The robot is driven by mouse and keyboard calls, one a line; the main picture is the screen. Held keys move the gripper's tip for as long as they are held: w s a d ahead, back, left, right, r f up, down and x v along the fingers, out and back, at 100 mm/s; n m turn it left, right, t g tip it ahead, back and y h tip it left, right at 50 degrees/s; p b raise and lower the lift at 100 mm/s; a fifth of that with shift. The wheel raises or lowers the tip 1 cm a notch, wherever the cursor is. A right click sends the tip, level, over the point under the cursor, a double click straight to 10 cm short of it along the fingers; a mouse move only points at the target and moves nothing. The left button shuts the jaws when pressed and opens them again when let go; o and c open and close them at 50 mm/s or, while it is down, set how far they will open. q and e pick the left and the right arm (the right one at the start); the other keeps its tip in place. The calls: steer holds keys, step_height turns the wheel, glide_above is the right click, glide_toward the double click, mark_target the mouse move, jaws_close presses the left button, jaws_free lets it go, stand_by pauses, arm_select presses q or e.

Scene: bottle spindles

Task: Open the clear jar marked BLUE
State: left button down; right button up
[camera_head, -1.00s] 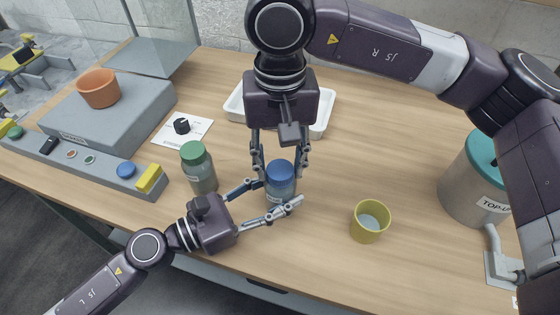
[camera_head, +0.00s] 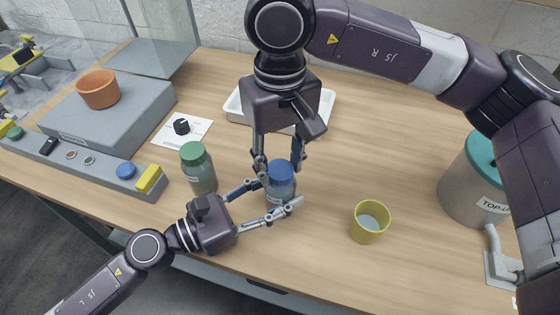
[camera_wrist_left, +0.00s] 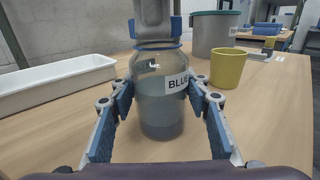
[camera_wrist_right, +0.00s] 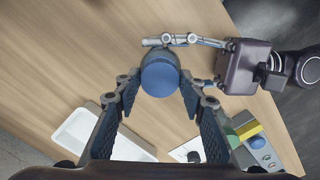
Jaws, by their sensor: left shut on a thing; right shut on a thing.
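The clear jar marked BLUE (camera_head: 281,196) stands upright on the table with its blue lid (camera_head: 281,172) on top. Its label and greyish contents show in the left wrist view (camera_wrist_left: 160,100). My left gripper (camera_head: 268,200) is shut around the jar's body from the front left; its fingers lie on both sides in the left wrist view (camera_wrist_left: 160,98). My right gripper (camera_head: 280,165) points down from above and is shut on the blue lid, which shows round between its fingers in the right wrist view (camera_wrist_right: 160,78). Whether the lid has turned on the jar is not clear.
A green-lidded jar (camera_head: 198,168) stands just left of the left gripper. A yellow cup (camera_head: 370,221) stands to the right, with a large teal-lidded container (camera_head: 470,185) beyond. A white tray (camera_head: 325,112) lies behind. A grey console with buttons (camera_head: 105,165) is at left.

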mark_target(280, 169)
steer(key=shift+r, duration=0.15)
steer(key=shift+r, duration=0.95)
steer(key=shift+r, duration=2)
arm_select(q)
steer(key=c, duration=1)
jaws_free()
steer(key=shift+a, duration=0.15)
